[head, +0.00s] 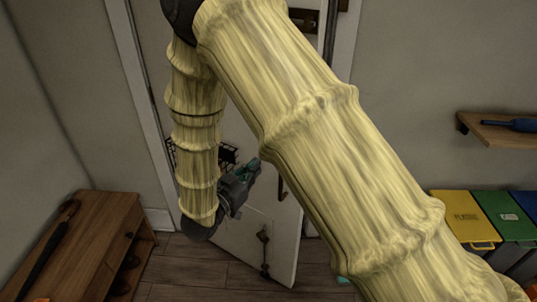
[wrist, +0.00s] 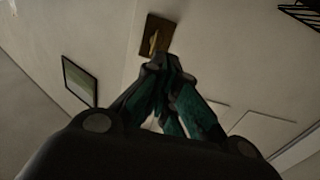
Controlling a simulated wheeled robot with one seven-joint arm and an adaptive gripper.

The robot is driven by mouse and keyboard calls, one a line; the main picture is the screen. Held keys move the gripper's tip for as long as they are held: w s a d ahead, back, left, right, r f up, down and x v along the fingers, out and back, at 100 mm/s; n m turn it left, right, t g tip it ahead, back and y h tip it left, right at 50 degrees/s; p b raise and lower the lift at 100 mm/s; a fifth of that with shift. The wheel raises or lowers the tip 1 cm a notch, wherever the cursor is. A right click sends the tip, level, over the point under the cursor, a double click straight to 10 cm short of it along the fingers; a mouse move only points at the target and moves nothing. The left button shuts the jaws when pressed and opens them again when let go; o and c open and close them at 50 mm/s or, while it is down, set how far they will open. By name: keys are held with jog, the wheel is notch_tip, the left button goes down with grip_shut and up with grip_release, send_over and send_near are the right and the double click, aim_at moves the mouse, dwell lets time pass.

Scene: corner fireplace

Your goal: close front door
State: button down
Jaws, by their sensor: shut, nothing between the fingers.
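The front door (head: 262,225) is a white panel in the middle of the head view, standing ajar. Its bottom edge slants from the frame at left toward the room at right. A dark handle (head: 283,187) shows near its right edge, and a dark bolt (head: 264,248) sits low on it. My arm hides much of its upper part. My gripper (head: 254,166) is in front of the door, left of the handle; I cannot tell whether it touches the panel. In the wrist view its fingertips (wrist: 163,62) meet, shut and empty.
A wooden shoe bench (head: 85,235) with a dark umbrella (head: 52,235) stands at left. Yellow (head: 468,218) and green (head: 505,215) bins stand at right below a wooden shelf (head: 497,130). Wooden floor (head: 190,268) is bare between bench and door.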

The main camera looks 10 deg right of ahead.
jog(key=p+x, duration=0.6)
jog(key=x, duration=0.7)
jog(key=shift+w+d+f, duration=0.15)
jog(key=shift+w+d, duration=0.05)
jog(key=shift+w, duration=0.1)
jog(key=shift+d, duration=0.1)
